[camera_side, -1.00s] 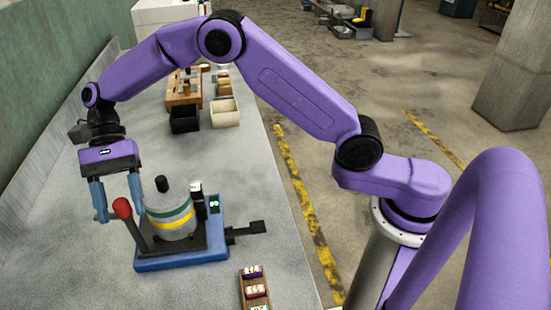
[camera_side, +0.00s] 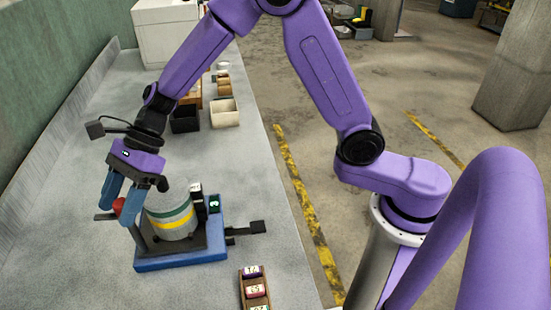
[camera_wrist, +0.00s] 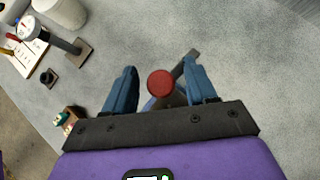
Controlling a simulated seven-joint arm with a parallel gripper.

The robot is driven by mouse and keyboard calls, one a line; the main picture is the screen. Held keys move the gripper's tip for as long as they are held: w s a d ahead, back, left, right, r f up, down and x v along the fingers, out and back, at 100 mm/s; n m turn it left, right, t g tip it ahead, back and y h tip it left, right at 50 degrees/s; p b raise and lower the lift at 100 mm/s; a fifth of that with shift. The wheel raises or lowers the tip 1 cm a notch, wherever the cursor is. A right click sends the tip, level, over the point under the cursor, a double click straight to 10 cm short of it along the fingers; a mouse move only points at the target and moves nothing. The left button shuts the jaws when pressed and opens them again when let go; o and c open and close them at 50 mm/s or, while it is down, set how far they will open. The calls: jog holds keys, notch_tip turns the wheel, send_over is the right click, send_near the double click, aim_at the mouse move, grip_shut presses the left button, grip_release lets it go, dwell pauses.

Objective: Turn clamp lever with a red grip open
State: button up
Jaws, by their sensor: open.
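The clamp lever's red grip (camera_side: 118,205) stands at the left front of a blue-based device (camera_side: 182,259). In the wrist view the red grip (camera_wrist: 160,83) sits between the two blue fingers of my gripper (camera_wrist: 160,90), with a gap on each side. My gripper (camera_side: 119,208) is open around the grip in the side view, with one finger in front of the lever. The lever's dark shaft is partly hidden by that finger. A grey cylinder with green and yellow bands (camera_side: 172,216) stands on the device beside the lever.
A small dark box with a green display (camera_side: 214,203) and a black bar (camera_side: 246,229) are at the device's right. A wooden tray of labelled blocks (camera_side: 256,288) lies at the front. Dark and cream bins (camera_side: 225,114) stand farther back. The left of the table is clear.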

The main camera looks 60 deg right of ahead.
jog(key=shift+m+t, duration=0.7)
jog(key=shift+m, duration=0.2)
jog(key=v, duration=1.7)
jog(key=s+d+f+n+h, duration=0.2)
jog(key=s+d+n, duration=0.1)
jog(key=s+n, duration=0.3)
jog(key=s+d+f+n+g+h, duration=0.1)
jog(key=s+d+f+n+h, duration=0.1)
jog(key=s+n, duration=0.5)
jog(key=s+d+f+n+g+h, duration=0.1)
jog(key=s+d+f+n+h, duration=0.1)
jog(key=s+d+f+n, duration=0.2)
jog(key=shift+s+d+n+h, duration=0.3)
jog(key=shift+s+d+n, duration=0.85)
jog(key=shift+n, duration=1.75)
jog(key=shift+s+a+f+g, duration=0.1)
jog(key=shift+s+a+g, duration=0.2)
jog(key=shift+s+a, duration=0.05)
jog(key=s+d+f+n+t+h, duration=0.1)
jog(key=s+d+f+n+h, duration=0.1)
jog(key=s+d+n, duration=0.3)
jog(key=d+n, duration=0.1)
jog(key=n, duration=0.3)
jog(key=shift+s+n, duration=0.2)
jog(key=shift+n, duration=0.1)
